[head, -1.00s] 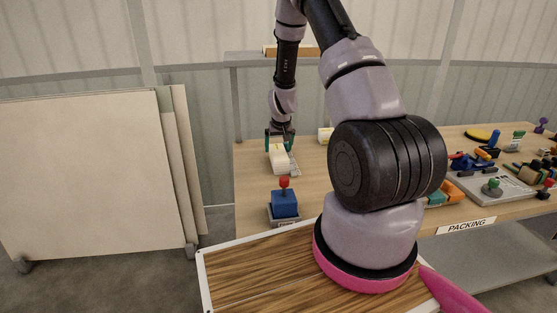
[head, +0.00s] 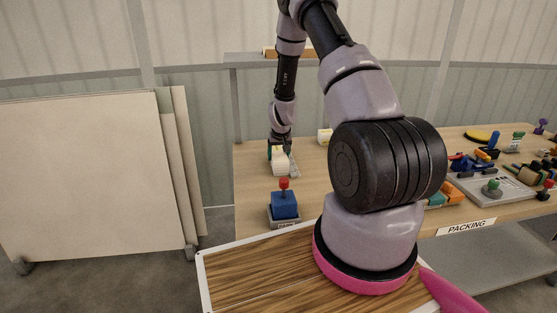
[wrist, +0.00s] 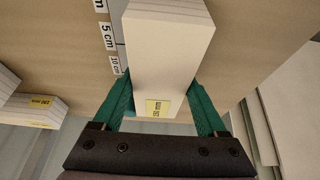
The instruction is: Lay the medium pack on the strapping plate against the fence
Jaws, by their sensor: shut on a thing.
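A white pack (wrist: 168,50) with a yellow label on its near end is between the green fingers of my gripper (wrist: 162,108) in the wrist view. My gripper is shut on it, one finger against each long side. In the head view the same pack (head: 281,167) is below my gripper (head: 280,147) over the left part of the bench. I cannot tell whether it touches the surface. A small grey piece (head: 294,170) shows just right of the pack; I cannot tell whether it is the strapping plate. The fence is not clearly visible.
Another white pack (head: 324,136) stands behind and to the right, on the bench (head: 255,195). A blue block with a red knob (head: 284,204) is in front. Tools crowd the bench's right side.

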